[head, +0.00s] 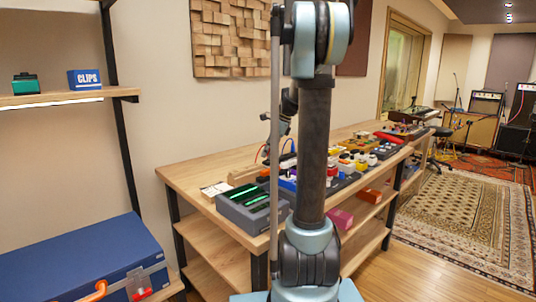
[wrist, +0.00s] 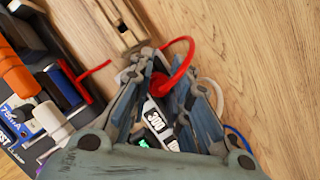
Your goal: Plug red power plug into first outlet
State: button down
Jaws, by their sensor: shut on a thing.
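In the wrist view my gripper (wrist: 168,72) is shut on the red plug (wrist: 160,84), with a finger on either side of it. A red cable (wrist: 190,50) loops up and away from the plug. A light wooden strip with dark slots (wrist: 118,24) lies just beyond the fingertips; I cannot tell which slot is the first outlet. The plug appears apart from the strip. In the head view the wooden strip (head: 245,176) sits on the workbench (head: 182,172), and my arm hides most of the gripper and the plug.
Black and white pieces marked 300 (wrist: 155,122) show between the fingers. White (wrist: 212,88) and blue (wrist: 240,138) cables lie on the right. Bare wood (wrist: 265,60) is free at right.

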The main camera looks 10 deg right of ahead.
jog(key=c, duration=1.4)
grip_release()
jog(key=o, duration=0.4)
jog(key=shift+r, duration=0.15)
jog(key=shift+r, duration=3.4)
